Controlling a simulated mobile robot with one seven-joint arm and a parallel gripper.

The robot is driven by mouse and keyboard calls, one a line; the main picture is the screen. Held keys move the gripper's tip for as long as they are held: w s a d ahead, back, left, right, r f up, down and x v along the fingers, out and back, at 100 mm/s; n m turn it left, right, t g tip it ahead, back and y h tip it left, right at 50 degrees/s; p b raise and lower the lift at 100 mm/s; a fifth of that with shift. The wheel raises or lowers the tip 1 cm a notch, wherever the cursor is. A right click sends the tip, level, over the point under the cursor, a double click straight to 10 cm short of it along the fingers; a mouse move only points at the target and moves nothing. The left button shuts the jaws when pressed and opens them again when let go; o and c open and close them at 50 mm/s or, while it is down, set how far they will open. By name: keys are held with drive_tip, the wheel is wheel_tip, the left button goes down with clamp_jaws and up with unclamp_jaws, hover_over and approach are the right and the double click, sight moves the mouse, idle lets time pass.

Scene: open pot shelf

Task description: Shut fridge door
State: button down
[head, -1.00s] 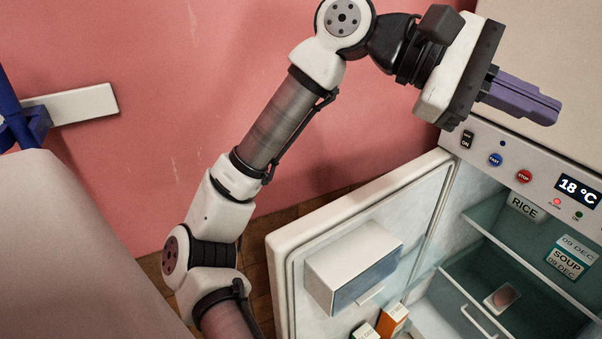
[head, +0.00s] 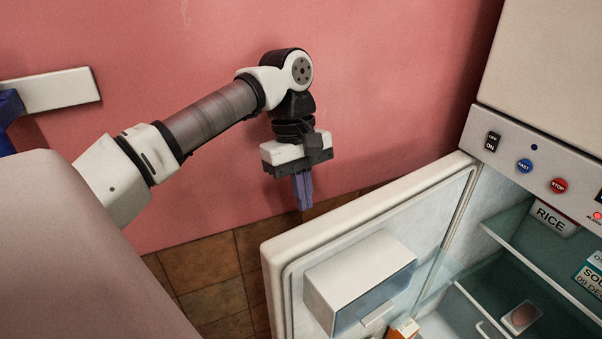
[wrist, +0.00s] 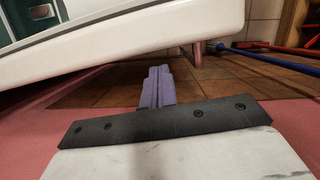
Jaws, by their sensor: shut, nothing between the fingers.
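The fridge door (head: 283,257) stands wide open, swung out to the left of the fridge (head: 540,150). My gripper (head: 304,207) points down, shut and empty, in front of the pink wall. I see no clear contact between fingers and door.
Inside the door is a shelf box (head: 360,275) with an orange carton (head: 404,329) below it. The fridge interior holds a rice label (head: 552,217) and other items. Brown floor tiles (head: 208,258) are bare left of the door. Red and blue poles (wrist: 270,50) lie at right in the wrist view.

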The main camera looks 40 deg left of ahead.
drive_tip(key=shift+x, duration=1.75)
drive_tip(key=shift+d, duration=0.1)
